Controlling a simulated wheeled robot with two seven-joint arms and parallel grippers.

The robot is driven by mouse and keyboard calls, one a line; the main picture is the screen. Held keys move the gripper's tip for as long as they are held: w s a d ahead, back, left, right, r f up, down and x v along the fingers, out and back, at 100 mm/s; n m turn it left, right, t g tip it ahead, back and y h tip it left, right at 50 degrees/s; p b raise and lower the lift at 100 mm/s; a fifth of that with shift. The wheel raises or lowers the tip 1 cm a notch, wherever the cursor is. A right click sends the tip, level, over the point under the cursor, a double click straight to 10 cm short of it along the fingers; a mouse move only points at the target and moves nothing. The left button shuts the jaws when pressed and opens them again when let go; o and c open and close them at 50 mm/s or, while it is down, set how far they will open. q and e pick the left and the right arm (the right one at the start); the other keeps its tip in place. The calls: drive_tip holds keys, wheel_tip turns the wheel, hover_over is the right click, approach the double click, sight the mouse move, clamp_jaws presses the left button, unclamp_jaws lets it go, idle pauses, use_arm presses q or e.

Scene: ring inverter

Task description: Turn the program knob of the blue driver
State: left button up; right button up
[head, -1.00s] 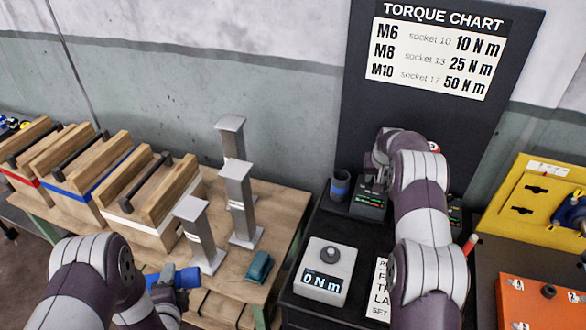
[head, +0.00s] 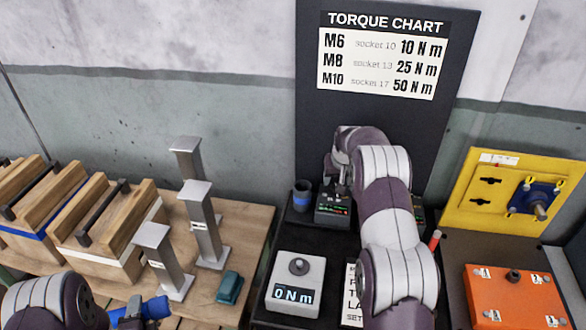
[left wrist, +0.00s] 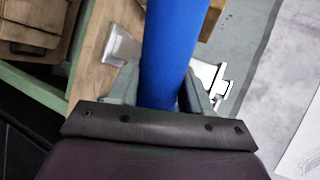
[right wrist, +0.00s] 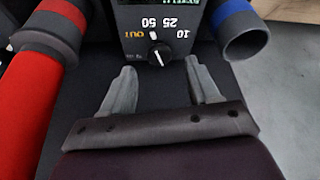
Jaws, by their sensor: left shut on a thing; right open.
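The blue driver (left wrist: 172,50) is a blue cylinder in my left gripper (left wrist: 165,88), which is shut on it. In the head view the blue driver (head: 152,307) shows at the bottom left. A dark controller box (head: 333,208) stands below the torque chart, beside a blue-banded holder (head: 302,194). Its program knob (right wrist: 160,55) is small and dark with a white pointer, ringed by the labels OUT, 50, 25 and 10. The pointer leans to the OUT/50 side; the exact setting is unclear. My right gripper (right wrist: 163,88) is open and empty, just short of the knob.
A red driver (right wrist: 30,95) in a red-banded holder (right wrist: 48,28) lies close left of my right gripper. The blue-banded holder (right wrist: 240,30) is close right. A torque meter (head: 296,280) reads 0 N m. Metal posts (head: 203,225) and wooden boxes stand on the left bench.

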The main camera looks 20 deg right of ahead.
drive_tip(key=b+v, duration=0.1)
drive_tip(key=v, duration=0.7)
drive_tip(key=shift+r, duration=0.35)
drive_tip(key=shift+s, duration=0.1)
